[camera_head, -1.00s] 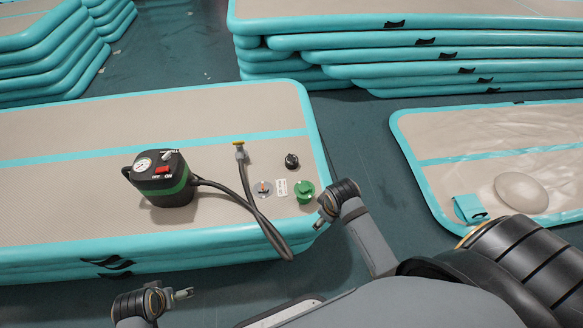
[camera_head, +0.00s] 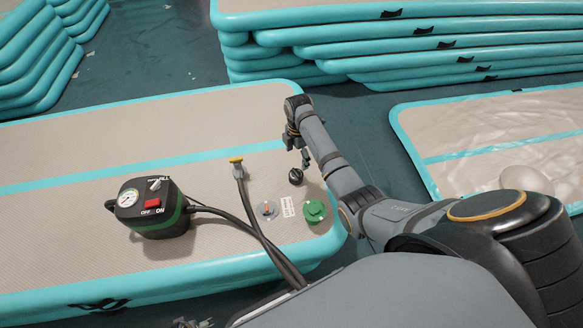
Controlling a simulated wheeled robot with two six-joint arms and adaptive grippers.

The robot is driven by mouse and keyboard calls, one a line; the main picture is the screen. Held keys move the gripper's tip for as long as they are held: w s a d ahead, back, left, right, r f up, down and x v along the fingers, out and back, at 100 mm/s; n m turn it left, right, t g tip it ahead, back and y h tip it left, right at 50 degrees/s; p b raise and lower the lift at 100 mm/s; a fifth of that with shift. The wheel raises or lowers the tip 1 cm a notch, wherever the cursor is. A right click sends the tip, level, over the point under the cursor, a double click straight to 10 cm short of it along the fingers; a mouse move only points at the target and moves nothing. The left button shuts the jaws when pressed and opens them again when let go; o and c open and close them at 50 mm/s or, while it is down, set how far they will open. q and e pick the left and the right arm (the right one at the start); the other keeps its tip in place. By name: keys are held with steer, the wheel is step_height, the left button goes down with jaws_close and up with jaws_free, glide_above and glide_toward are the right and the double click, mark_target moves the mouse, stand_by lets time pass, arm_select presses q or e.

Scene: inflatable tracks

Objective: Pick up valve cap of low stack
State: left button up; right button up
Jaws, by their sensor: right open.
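The low stack (camera_head: 120,105) is a beige and teal inflatable track pile at the left. A small black round cap (camera_head: 296,177) lies on its top near the right end. Beside it are a round grey valve (camera_head: 267,210) and a green round cap (camera_head: 313,212); I cannot tell which piece fits which. My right gripper (camera_head: 299,153) is open and empty, just above and behind the black cap in the picture, seemingly apart from it. Only a small part of my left gripper (camera_head: 192,323) shows at the bottom edge; its jaws cannot be read.
A black and green pump (camera_head: 152,210) with a gauge and red switch stands on the low stack. Its dark hose (camera_head: 250,215) with a yellow-tipped nozzle (camera_head: 237,165) lies left of the caps. A taller stack (camera_head: 430,42) is behind; a wrinkled track (camera_head: 480,130) lies right.

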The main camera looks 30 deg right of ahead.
mark_target(296, 172)
step_height(296, 172, down, 5)
steer(key=shift+f+b, duration=0.1)
steer(key=shift+b, duration=0.75)
steer(key=shift+s, duration=0.1)
steer(key=shift+f, duration=0.25)
step_height(296, 172, down, 5)
steer(key=shift+a+r+b, duration=0.15)
steer(key=shift+b, duration=1.1)
arm_select(q)
steer(key=w+d+r, duration=0.3)
steer(key=w+r, duration=0.1)
steer(key=r, duration=0.7)
steer(key=shift+d+r+h, duration=0.15)
steer(key=shift+r+h, duration=0.05)
steer(key=shift+h, duration=0.1)
arm_select(e)
steer(key=c, duration=1.1)
arm_select(q)
steer(key=shift+w, duration=0.1)
